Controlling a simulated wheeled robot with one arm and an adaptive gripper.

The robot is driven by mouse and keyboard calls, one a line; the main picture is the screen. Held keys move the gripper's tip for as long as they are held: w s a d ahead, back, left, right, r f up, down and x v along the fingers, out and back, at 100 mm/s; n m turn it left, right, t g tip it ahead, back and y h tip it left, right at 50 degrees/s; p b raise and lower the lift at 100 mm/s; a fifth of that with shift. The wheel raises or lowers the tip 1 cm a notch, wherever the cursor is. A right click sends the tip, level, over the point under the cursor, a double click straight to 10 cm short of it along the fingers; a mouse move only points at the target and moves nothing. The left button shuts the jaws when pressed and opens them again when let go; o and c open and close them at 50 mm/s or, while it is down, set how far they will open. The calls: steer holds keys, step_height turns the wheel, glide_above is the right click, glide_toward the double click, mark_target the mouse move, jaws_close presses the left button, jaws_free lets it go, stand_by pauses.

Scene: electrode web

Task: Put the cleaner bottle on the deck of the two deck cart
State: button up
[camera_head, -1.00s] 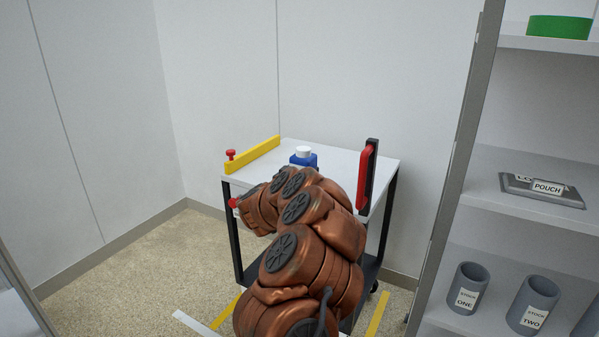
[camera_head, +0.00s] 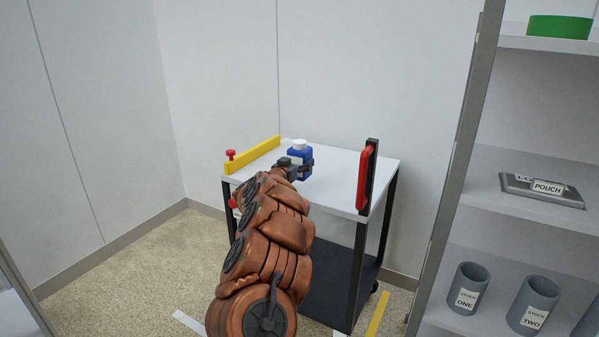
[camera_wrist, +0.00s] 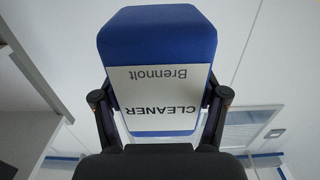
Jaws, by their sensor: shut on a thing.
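The cleaner bottle (camera_head: 299,163) is blue with a white cap and stands upright over the deck of the two deck cart (camera_head: 335,174). I cannot tell whether its base touches the deck. In the wrist view the bottle (camera_wrist: 158,38) fills the middle, with a white label reading "CLEANER" upside down. My gripper (camera_head: 301,170) is shut on the bottle, one finger on each side of it. The cart has a pale top deck, black legs and a dark lower deck (camera_head: 330,290). My arm hides part of the cart's front left.
A yellow bar (camera_head: 252,154) with a red knob (camera_head: 230,154) edges the deck's left. A red handle (camera_head: 366,178) on a black post stands at its right. Shelves at the right hold stock cups (camera_head: 467,288), a pouch plate (camera_head: 545,190) and a green ring (camera_head: 559,27). The deck around the bottle is clear.

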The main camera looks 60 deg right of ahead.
steer(key=shift+f+b, duration=0.3)
steer(key=shift+f, duration=1.4)
steer(key=o, duration=1.6)
steer(key=shift+f, duration=0.2)
steer(key=shift+r, duration=0.15)
steer(key=shift+s+a, duration=0.15)
steer(key=shift+a, duration=2.9)
steer(key=shift+s+a, duration=0.1)
steer(key=shift+a, duration=2.9)
